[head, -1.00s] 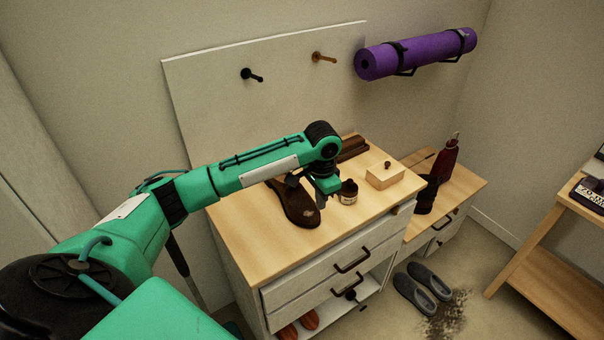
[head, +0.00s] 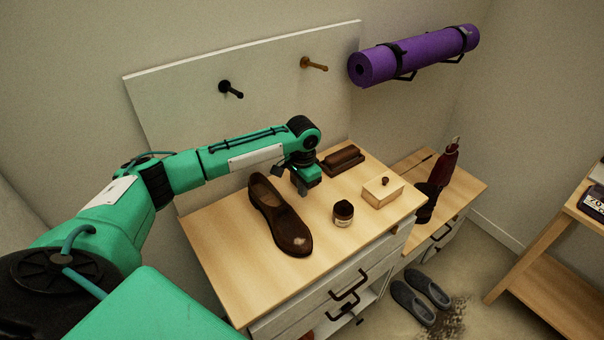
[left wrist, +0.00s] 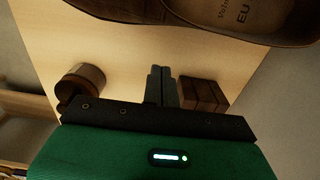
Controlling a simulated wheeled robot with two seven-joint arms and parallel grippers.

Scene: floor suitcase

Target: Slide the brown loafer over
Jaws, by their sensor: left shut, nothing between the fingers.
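The brown loafer (head: 283,222) lies on the wooden dresser top, its toe toward the front edge and a pale scuff on the toe. In the left wrist view part of it, with a printed insole, shows at the top (left wrist: 225,22). My left gripper (head: 301,188) is just right of the loafer, toward its heel end, with fingers pointing down. In the left wrist view its fingers (left wrist: 161,72) are together with nothing between them, and a gap shows between them and the loafer. My right gripper is in neither view.
On the dresser top (head: 235,270), a small dark jar (head: 343,213) stands right of the loafer. A brush (head: 341,160) and a wooden box (head: 382,191) are farther right. A backboard with pegs (head: 180,100) rises behind. Bare wood lies left of the loafer.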

